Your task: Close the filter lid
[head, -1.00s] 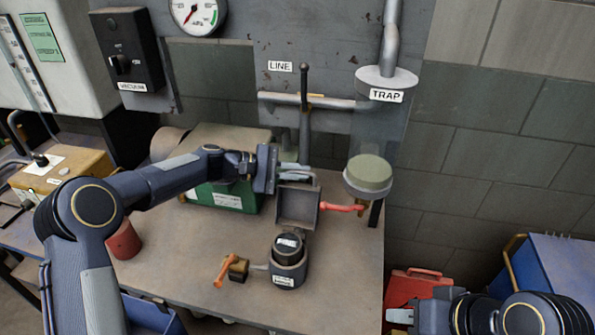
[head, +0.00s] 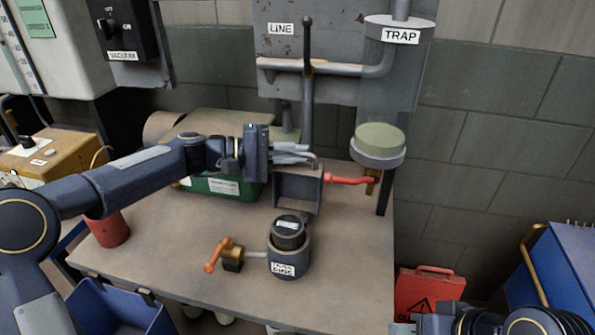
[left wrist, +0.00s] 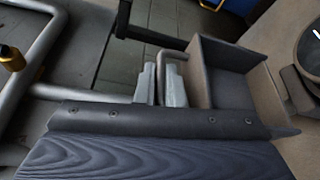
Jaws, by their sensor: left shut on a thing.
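A dark grey box-like filter housing (head: 298,188) stands below the pipe at the middle of the bench, in the head view. The left wrist view shows its hollow inside (left wrist: 232,78). A thin U-shaped handle (left wrist: 173,56) sits at its edge, probably the filter lid's. My left gripper (head: 306,156) reaches in from the left above the box. Its pale fingers (left wrist: 161,85) are shut on the handle in the left wrist view. The lid's exact angle is hard to tell. My right gripper (head: 402,328) shows only partly at the bottom edge, away from the bench.
A red-handled valve (head: 350,181) juts right of the box, under the trap bowl (head: 379,143). In front stands a round pot with a black cap (head: 289,245) and an orange-handled valve (head: 218,254). A green case (head: 225,188) is behind my arm. A red can (head: 108,229) stands left.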

